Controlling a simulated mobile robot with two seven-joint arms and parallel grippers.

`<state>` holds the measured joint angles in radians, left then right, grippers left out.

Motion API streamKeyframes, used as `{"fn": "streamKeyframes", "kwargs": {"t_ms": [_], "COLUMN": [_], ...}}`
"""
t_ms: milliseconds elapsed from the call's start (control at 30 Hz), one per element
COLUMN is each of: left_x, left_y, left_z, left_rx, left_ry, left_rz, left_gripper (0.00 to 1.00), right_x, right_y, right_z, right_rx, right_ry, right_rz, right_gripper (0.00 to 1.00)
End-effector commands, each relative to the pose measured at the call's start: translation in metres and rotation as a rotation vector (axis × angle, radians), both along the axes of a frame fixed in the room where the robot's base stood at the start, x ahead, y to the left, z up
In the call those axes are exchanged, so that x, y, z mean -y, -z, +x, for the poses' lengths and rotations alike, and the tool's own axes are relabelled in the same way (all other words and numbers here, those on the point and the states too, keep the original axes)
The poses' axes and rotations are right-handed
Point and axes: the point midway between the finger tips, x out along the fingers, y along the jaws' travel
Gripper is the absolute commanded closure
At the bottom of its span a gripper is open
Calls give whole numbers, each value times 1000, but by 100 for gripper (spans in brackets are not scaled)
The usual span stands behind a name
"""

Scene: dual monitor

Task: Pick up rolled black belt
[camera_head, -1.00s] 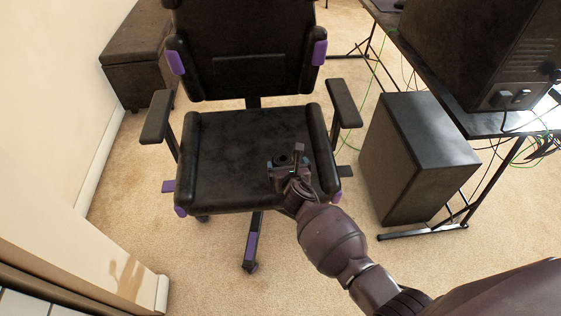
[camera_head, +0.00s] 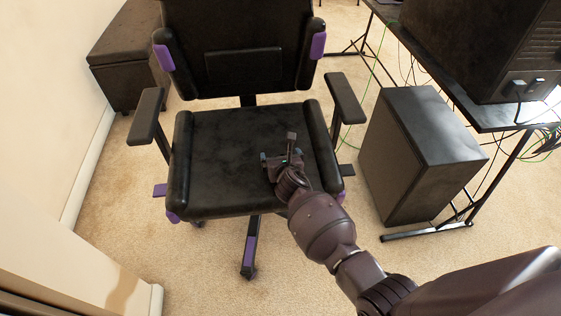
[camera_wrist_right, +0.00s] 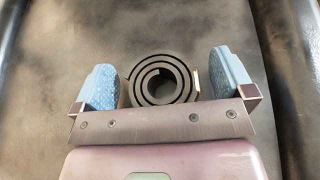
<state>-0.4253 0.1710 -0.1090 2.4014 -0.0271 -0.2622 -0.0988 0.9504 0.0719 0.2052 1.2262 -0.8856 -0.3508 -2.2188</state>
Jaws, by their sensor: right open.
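The rolled black belt (camera_wrist_right: 160,80) shows end-on as a spiral in the right wrist view, lying on the dark chair seat. A small light metal-like piece shows on its right side. My right gripper (camera_head: 279,150) is open over the right half of the black chair seat (camera_head: 228,150). In the wrist view its two blue-padded fingers stand on either side of the belt, with a wider gap on the right than on the left. In the head view the belt is hidden by the gripper or too dark to make out. My left gripper is out of view.
The chair's armrests (camera_head: 146,115) and (camera_head: 346,98) rise on both sides of the seat, and its backrest (camera_head: 240,45) stands behind. A black box-shaped cabinet (camera_head: 425,130) and a desk with cables are at the right. A wall (camera_head: 50,100) is at the left.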

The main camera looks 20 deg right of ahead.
Motion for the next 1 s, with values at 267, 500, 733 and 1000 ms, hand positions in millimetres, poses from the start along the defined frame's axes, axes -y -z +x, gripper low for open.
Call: {"fn": "streamKeyframes", "kwargs": {"t_ms": [267, 500, 733, 1000], "left_x": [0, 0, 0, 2], "left_y": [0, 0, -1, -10], "left_z": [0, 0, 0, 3], "left_rx": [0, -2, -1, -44], "left_ry": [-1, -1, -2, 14], "left_rz": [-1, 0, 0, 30], "left_gripper": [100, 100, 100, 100], "right_x": [0, 0, 0, 1], "right_y": [-1, -1, -3, -43], "right_z": [0, 0, 0, 4], "right_rx": [1, 1, 2, 17], "right_ry": [0, 0, 0, -1], "right_rz": [0, 0, 0, -3], "right_gripper": [23, 54, 54, 54]}}
